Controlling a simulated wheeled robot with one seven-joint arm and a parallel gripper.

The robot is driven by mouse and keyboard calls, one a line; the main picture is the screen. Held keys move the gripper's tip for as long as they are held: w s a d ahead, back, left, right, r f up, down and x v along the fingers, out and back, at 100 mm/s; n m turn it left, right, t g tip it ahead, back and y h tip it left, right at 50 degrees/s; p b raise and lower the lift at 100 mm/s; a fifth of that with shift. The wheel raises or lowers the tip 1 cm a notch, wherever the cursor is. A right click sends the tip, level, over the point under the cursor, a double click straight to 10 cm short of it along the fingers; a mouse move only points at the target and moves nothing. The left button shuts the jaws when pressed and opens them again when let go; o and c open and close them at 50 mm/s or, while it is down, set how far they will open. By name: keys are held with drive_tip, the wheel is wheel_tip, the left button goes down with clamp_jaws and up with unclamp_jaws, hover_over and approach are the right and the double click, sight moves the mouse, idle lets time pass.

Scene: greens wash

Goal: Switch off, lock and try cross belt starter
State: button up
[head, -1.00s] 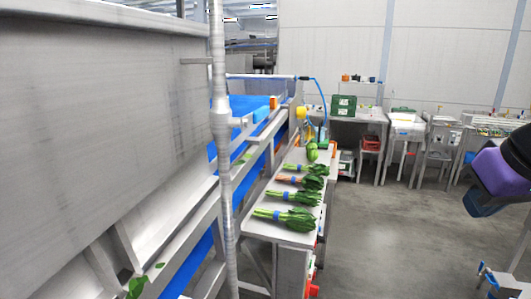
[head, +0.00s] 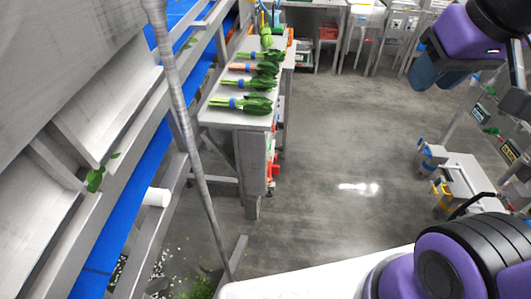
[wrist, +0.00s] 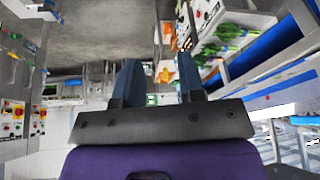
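My gripper (head: 425,72) is raised at the upper right in the head view. In the wrist view its two dark blue fingers (wrist: 156,84) stand apart with nothing between them. Grey control boxes (wrist: 12,122) with red, green and yellow parts show at the left of the wrist view. A pale panel (wrist: 206,14) with small controls shows near the top of that view. I cannot tell which of these, if any, is the cross belt starter. No lock can be made out clearly.
Bunched greens (head: 246,104) lie on a narrow bench (head: 218,117) beside the blue belt (head: 135,195). A slanting grey pole (head: 180,105) stands at the left. A low stand (head: 465,172) with blue and yellow items is at the right. Grey floor (head: 345,140) between is clear.

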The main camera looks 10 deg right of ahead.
sight(274, 169)
drive_tip(key=w+a+f+m+g+y, duration=0.3)
drive_tip(key=w+f+m+g+y, duration=0.45)
drive_tip(key=w+f, duration=1.25)
drive_tip(key=w+f+m+t+y, duration=0.25)
drive_tip(key=f+m, duration=0.25)
drive_tip(key=f, duration=0.5)
drive_tip(key=w+f+m+t+y, duration=0.2)
drive_tip(key=f+m+t+y, duration=0.15)
drive_tip(key=f, duration=0.55)
drive_tip(key=w+f+m+t+y, duration=0.2)
drive_tip(key=f+m+y, duration=0.25)
drive_tip(key=f, duration=0.55)
drive_tip(key=shift+m+h, duration=0.4)
drive_tip(key=shift+m, duration=0.15)
drive_tip(key=x, duration=1.1)
drive_tip(key=shift+w+f, duration=0.15)
drive_tip(key=shift+w, duration=0.05)
clamp_jaws()
